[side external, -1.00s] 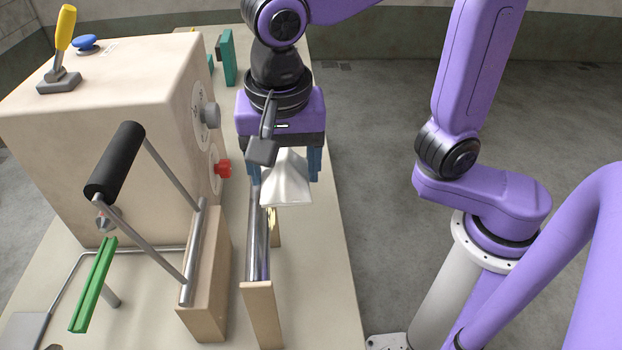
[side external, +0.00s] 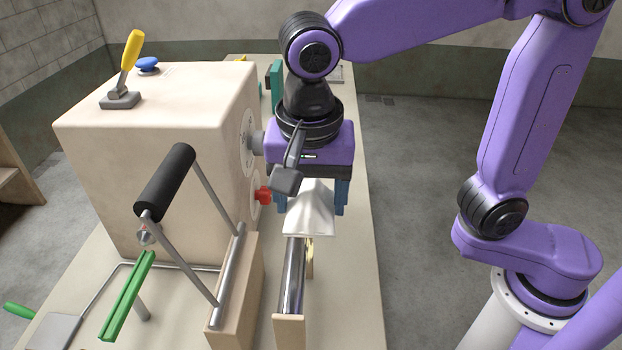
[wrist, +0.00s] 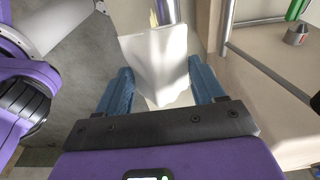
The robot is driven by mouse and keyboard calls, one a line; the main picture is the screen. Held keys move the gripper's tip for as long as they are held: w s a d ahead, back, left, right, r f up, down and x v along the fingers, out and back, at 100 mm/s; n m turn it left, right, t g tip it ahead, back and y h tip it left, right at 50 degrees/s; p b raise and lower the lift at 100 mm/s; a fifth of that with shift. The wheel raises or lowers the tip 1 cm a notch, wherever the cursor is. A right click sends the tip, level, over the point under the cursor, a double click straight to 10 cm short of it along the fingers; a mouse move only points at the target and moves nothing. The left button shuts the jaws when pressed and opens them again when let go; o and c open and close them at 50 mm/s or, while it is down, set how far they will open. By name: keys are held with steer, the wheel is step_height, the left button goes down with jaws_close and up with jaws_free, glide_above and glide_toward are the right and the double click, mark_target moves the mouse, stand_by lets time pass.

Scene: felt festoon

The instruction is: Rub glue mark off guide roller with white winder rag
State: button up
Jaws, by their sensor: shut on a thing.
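My gripper (side external: 312,200) is shut on the white rag (side external: 310,222), which hangs below the blue fingers as a flared, creased sheet. In the wrist view the rag (wrist: 156,58) spreads out past the fingertips. The shiny guide roller (side external: 292,275) lies on a low wooden mount, and the rag's lower edge is over its far end. I cannot tell whether they touch. In the wrist view the roller (wrist: 169,11) shows just beyond the rag. A yellowish patch on its left side, perhaps the glue mark (wrist: 154,15), is partly visible; the rag hides the rest.
A beige machine box (side external: 150,150) with a red knob (side external: 264,195) and a grey knob (side external: 256,143) stands left of my gripper. A black-gripped crank frame (side external: 166,182) and a green channel (side external: 127,297) are at the front left. The bench strip right of the roller is clear.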

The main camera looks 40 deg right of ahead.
mark_target(309, 234)
step_height(309, 234, down, 4)
steer(key=shift+f, duration=0.25)
steer(key=shift+s+a+f, duration=0.15)
steer(key=shift+s+a, duration=0.1)
steer(key=shift+c, duration=0.3)
steer(key=shift+s+a, duration=1.15)
steer(key=w+d+r, duration=0.2)
steer(key=shift+w+d+r, duration=0.25)
steer(key=shift+w+d, duration=0.15)
steer(key=shift+r, duration=2.85)
steer(key=shift+r, duration=0.1)
